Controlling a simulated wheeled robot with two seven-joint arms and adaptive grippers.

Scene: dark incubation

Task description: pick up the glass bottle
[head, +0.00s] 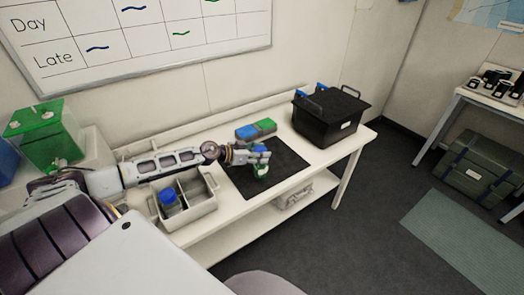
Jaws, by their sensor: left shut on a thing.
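The glass bottle (261,171) shows as a small container with a blue cap and a greenish body, over the black mat (285,165) on the white table. My left gripper (258,157) is shut on the bottle near its cap. The gripper partly hides the top of the bottle. I cannot tell whether the bottle's base touches the mat. My right gripper is not in view.
A grey divided caddy (204,212) holding a blue-capped item (168,198) stands left of the mat. A blue and green block (256,129) lies behind it. A black lidded box (325,128) stands at the right end. A green box (47,137) is far left.

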